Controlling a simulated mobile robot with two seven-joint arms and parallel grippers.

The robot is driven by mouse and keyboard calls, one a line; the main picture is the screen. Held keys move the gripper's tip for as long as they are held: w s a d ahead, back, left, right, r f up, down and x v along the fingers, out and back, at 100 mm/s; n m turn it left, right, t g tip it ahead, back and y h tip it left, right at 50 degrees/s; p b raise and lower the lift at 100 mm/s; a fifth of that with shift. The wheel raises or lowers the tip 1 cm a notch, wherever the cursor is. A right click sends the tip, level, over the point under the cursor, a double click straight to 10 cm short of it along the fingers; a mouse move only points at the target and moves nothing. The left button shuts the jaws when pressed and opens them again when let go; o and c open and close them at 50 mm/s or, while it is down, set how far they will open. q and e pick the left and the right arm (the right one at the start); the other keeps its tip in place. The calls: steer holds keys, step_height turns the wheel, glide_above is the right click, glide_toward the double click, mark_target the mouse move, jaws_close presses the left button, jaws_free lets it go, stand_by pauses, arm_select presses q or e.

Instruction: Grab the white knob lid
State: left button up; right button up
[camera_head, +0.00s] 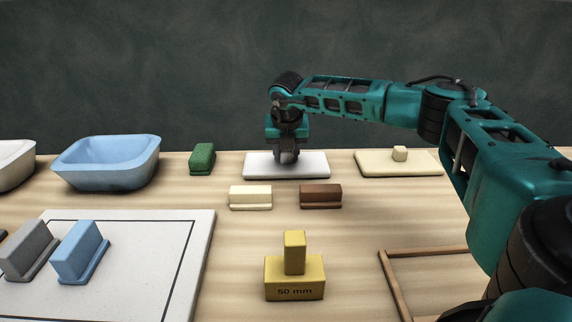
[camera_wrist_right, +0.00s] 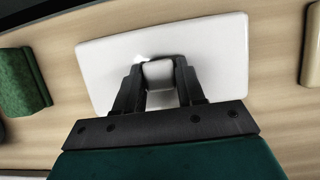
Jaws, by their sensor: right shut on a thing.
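The white knob lid (camera_head: 260,166) lies flat on the wooden table, toward the back in the head view. It is a white rectangular slab with a small block knob (camera_wrist_right: 158,73) on top. My right gripper (camera_head: 287,156) comes down from above at the lid's middle. In the right wrist view its two dark fingers (camera_wrist_right: 160,82) are shut on the knob, one on each side. In the head view the gripper hides the knob. My left gripper is in neither view.
A cream knob lid (camera_head: 375,165) lies to the right and a green block (camera_head: 202,158) to the left. Cream (camera_head: 250,197) and brown (camera_head: 320,196) blocks sit in front. A blue basin (camera_head: 105,163), a yellow 50 mm block (camera_head: 294,277) and a wooden frame (camera_head: 395,287) stand farther off.

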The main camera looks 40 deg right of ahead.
jaws_close()
steer(key=shift+r, duration=0.2)
